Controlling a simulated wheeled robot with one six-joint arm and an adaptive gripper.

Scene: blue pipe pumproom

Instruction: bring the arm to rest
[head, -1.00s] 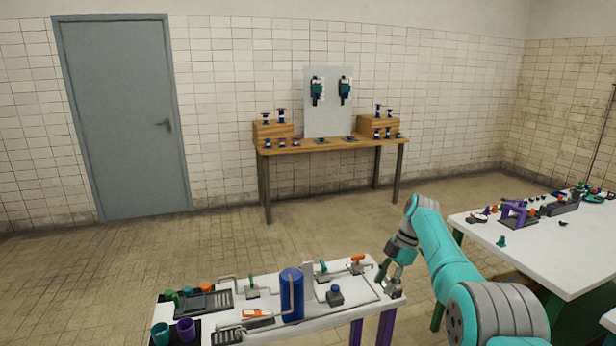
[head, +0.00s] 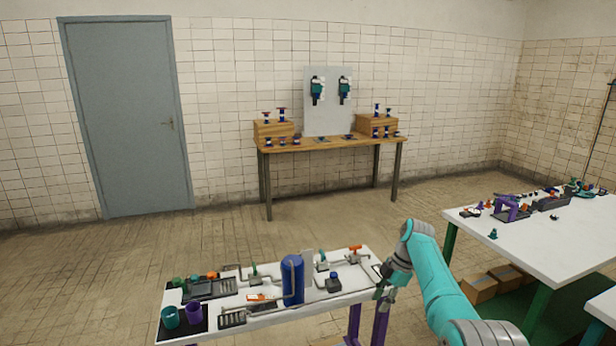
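My arm (head: 440,280) is teal with grey joints and reaches up from the bottom right of the head view. My gripper (head: 384,292) hangs at the right end of the small white pipe table (head: 262,312), pointing down. It is small and partly hidden by the wrist, so I cannot tell whether its fingers are open or shut. I see nothing clearly held in it. I cannot tell whether it touches the table's edge.
The pipe table bears a blue tank (head: 292,280), grey pipes and two cups (head: 194,312). A white table (head: 560,240) with small parts stands right, cardboard boxes (head: 480,288) beneath it. A wooden bench (head: 330,145) stands at the wall. The floor between is clear.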

